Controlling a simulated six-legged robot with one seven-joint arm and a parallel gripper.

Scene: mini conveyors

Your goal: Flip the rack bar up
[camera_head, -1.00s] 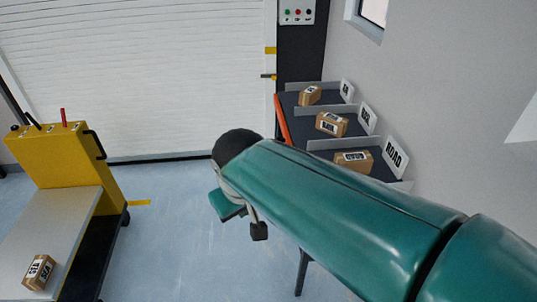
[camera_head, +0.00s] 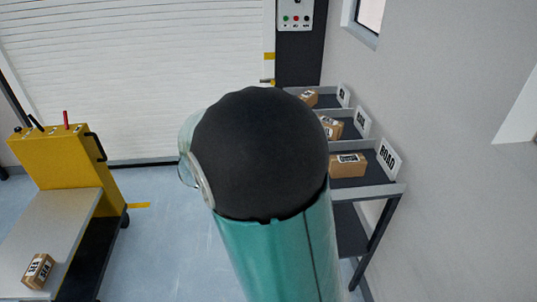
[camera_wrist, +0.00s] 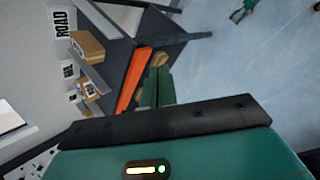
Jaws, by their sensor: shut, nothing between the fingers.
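The orange rack bar (camera_wrist: 133,78) shows in the wrist view as a long slanted strip along the open edge of the rack. In the head view it is hidden behind my arm. My gripper (camera_wrist: 158,75) shows in the wrist view as green fingers, shut and empty, just right of the bar. I cannot tell whether it touches the bar. In the head view my gripper is hidden behind the dark round joint of my arm. The grey rack (camera_head: 378,190) stands against the right wall; it also shows in the wrist view (camera_wrist: 112,47).
Cardboard boxes lie on the rack's lanes, the nearest box (camera_head: 347,166) by the ROAD sign (camera_head: 389,157). A yellow cart (camera_head: 66,165) with a box (camera_head: 38,270) on its platform stands left. A white shutter (camera_head: 130,75) closes the back. Blue floor between cart and rack is clear.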

